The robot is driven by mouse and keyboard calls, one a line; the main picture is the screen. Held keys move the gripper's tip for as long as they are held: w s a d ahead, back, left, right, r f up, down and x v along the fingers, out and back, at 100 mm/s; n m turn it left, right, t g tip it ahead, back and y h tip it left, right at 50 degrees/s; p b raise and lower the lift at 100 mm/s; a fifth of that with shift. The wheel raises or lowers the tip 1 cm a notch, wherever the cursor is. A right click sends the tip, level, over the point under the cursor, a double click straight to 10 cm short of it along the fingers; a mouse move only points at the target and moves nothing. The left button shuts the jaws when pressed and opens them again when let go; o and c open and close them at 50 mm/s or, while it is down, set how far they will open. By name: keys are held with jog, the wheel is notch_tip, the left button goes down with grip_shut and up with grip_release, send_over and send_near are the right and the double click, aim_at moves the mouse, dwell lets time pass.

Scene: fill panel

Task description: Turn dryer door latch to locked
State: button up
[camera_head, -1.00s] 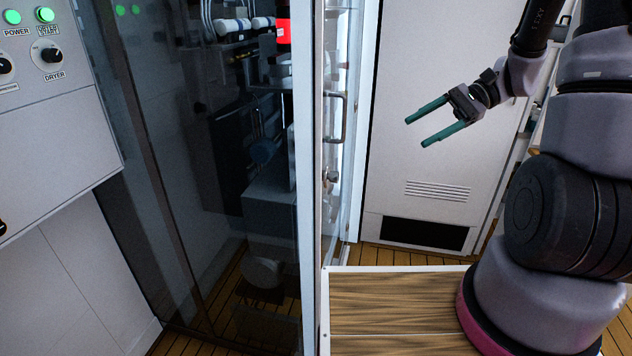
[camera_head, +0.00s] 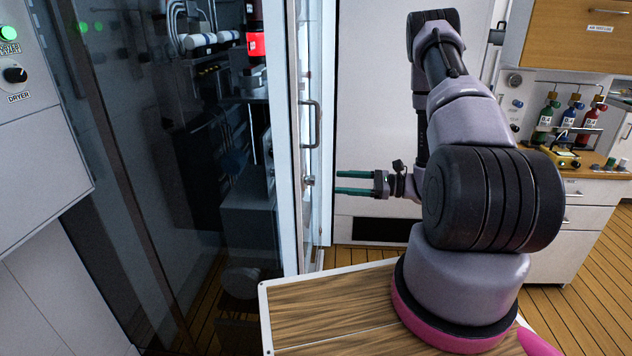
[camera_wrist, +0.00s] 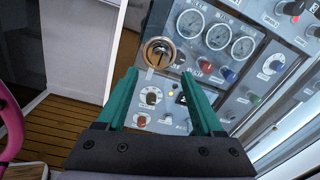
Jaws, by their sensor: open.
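The latch is a small round silver knob (camera_head: 308,180) on the edge of the glass door, below the door handle (camera_head: 317,125). In the wrist view the latch (camera_wrist: 158,52) shows as a round metal disc with a dark upright bar across its face. My gripper (camera_head: 338,182) is open and empty, level with the latch and just right of it, its green fingers pointing left. In the wrist view my gripper (camera_wrist: 158,74) has its fingertips on either side of and slightly below the latch. A gap to the latch shows in the head view.
Gauges (camera_wrist: 190,23) and knobs sit behind the latch in the wrist view. A grey panel with a DRYER knob (camera_head: 15,74) stands at left. A wood-topped platform (camera_head: 330,300) lies below my arm. A counter with bottles (camera_head: 545,118) stands at right.

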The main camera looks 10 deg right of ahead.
aim_at(311, 180)
jog(key=x, duration=0.8)
grip_shut()
jog(key=shift+m, duration=0.3)
jog(key=shift+w+r+m+g, duration=0.1)
jog(key=shift+m+g, duration=0.15)
jog(key=shift+m, duration=3.9)
jog(key=shift+m+g, duration=0.25)
jog(key=shift+m, duration=3.9)
